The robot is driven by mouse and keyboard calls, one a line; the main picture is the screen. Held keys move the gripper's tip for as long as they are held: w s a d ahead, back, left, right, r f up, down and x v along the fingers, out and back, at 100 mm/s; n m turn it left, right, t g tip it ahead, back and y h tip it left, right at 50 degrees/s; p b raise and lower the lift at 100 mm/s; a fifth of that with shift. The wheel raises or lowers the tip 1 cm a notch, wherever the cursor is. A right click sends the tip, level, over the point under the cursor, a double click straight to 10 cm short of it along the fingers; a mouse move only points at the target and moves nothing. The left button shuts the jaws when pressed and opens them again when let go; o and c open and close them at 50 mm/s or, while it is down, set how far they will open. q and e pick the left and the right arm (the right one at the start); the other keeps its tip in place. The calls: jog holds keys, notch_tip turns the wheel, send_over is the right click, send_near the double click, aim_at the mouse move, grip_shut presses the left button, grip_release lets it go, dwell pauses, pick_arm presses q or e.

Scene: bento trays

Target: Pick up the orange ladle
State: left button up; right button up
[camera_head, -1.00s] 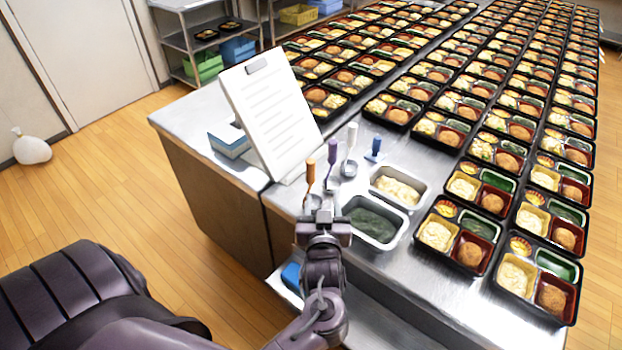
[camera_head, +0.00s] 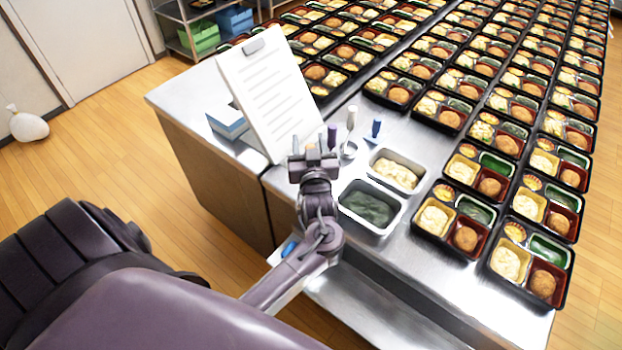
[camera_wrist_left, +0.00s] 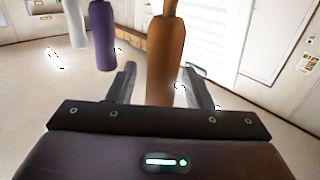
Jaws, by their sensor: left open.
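The orange ladle's handle (camera_wrist_left: 166,55) stands upright in the left wrist view, between the two open fingers of my left gripper (camera_wrist_left: 164,88). The fingers are on either side of it, and I cannot tell whether they touch it. In the head view my left gripper (camera_head: 313,155) is at the counter's near edge, in front of the clipboard, and it hides the orange ladle. A purple-handled ladle (camera_head: 332,136) stands just behind the gripper, and its handle (camera_wrist_left: 102,36) shows left of the orange one in the wrist view. My right gripper is not in view.
A white-handled ladle (camera_head: 351,120) and a blue-handled utensil (camera_head: 375,129) stand further back. Trays of green food (camera_head: 345,213) and pale food (camera_head: 420,184) are right of the gripper. A clipboard (camera_head: 268,95) leans behind it. Bento boxes fill the right of the counter.

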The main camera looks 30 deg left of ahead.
pick_arm(q)
jog(key=shift+s, duration=0.1)
jog(key=shift+c, duration=0.4)
jog(key=c, duration=0.5)
grip_shut()
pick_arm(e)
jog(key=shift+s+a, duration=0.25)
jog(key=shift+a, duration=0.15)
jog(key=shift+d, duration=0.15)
pick_arm(q)
jog(key=shift+r, duration=0.1)
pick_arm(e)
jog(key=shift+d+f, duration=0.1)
